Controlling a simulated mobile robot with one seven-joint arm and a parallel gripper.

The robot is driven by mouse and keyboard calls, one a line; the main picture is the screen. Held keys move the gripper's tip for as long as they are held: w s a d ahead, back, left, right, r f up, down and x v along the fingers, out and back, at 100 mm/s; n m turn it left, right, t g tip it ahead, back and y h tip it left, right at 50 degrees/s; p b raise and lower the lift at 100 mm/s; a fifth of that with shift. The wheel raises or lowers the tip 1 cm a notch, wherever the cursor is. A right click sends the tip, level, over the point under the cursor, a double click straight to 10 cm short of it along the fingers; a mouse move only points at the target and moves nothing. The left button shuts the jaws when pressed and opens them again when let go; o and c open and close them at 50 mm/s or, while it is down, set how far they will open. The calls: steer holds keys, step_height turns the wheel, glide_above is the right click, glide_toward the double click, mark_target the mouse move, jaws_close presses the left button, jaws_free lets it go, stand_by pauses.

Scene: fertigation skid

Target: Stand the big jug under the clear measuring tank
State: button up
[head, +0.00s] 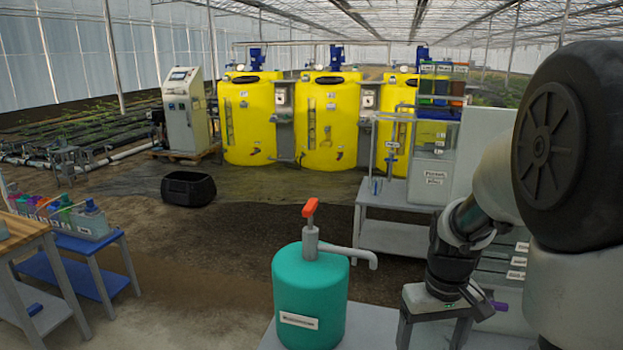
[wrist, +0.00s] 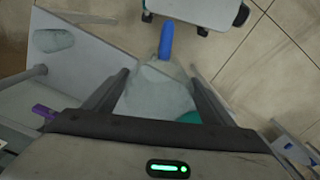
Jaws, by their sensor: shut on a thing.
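My gripper (wrist: 160,76) is shut on a pale, translucent jug (wrist: 158,95) in the wrist view. The jug sits between the two dark fingers, and a blue bar (wrist: 166,40) that looks like its handle points away from it. In the head view my gripper (head: 433,332) points down at the lower right, and the jug cannot be made out there. A clear box-shaped tank (head: 432,160) with a white label stands on the grey bench behind; it looks like the measuring tank, but the label is too small to read surely.
A teal drum (head: 308,295) with an orange-topped pump stands left of my gripper. The grey bench (head: 392,236) lies beyond. A purple handle (head: 500,306) shows right of my gripper. A black tub (head: 188,187) stands on the floor, with yellow tanks (head: 250,120) behind.

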steer(key=w+a+m+p, duration=0.1)
steer(key=w+a+p, duration=0.3)
steer(key=a+p, duration=0.2)
steer(key=shift+w+a+r+p, duration=0.3)
steer(key=shift+a+r, duration=0.1)
steer(key=shift+a, duration=0.7)
steer(key=shift+s+f, duration=0.1)
